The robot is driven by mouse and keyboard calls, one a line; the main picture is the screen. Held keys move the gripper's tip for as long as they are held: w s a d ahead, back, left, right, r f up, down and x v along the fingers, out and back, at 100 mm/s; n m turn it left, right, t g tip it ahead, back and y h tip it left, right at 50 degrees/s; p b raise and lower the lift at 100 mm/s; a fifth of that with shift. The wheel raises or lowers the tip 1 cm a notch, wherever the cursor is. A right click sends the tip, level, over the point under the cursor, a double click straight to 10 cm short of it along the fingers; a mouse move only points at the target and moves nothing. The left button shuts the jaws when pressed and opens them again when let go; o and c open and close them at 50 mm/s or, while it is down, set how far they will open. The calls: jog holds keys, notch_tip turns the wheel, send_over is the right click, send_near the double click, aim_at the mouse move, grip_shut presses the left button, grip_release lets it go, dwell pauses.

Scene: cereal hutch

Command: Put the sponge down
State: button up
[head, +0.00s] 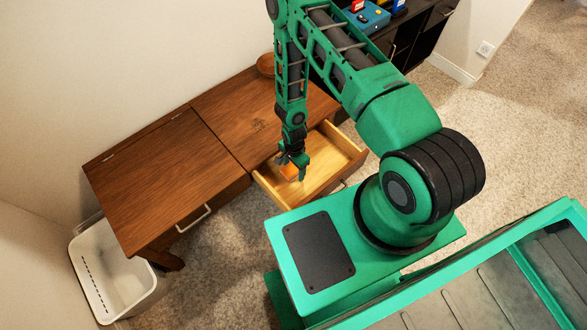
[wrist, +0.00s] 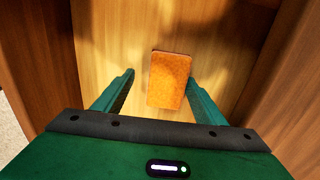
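The orange sponge (wrist: 169,80) lies on the light wooden floor of the open drawer (head: 325,165). In the head view the sponge (head: 289,172) shows partly behind my gripper (head: 294,170). In the wrist view my gripper (wrist: 160,83) is open, with its two green fingers apart. The sponge is between and slightly beyond the fingers, close to the right finger. A clear gap separates it from the left finger. I cannot tell whether the right finger touches it.
The drawer's side walls stand close on both sides of my gripper. The brown wooden desk (head: 165,170) has a clear top on the left. A white bin (head: 105,275) stands at its left end. A dark shelf unit (head: 425,30) with a blue box (head: 368,18) is at the back.

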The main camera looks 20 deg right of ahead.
notch_tip(320, 180, up, 12)
notch_tip(320, 180, up, 14)
jog(key=n+h, duration=0.1)
jog(key=n, duration=0.1)
send_over(294, 170)
jog(key=w+d, duration=0.3)
jog(key=d, duration=0.5)
jog(key=s+d+r+n, duration=0.1)
jog(key=s+d+r, duration=0.15)
jog(key=r, duration=0.55)
jog(key=s+d+r+n, duration=0.1)
jog(key=d+r, duration=0.3)
jog(key=r, duration=0.4)
jog(key=s+d+r+n, duration=0.1)
jog(key=s+r+n, duration=0.1)
jog(key=s+r, duration=0.7)
jog(key=s+d+r+n+y, duration=0.1)
jog(key=s+d+r+n, duration=0.1)
jog(key=s+r, duration=0.8)
jog(key=s, duration=0.3)
jog(key=shift+s, duration=0.4)
jog(key=shift+r, duration=0.1)
jog(key=shift+w+f, duration=0.25)
jog(key=shift+w, duration=0.4)
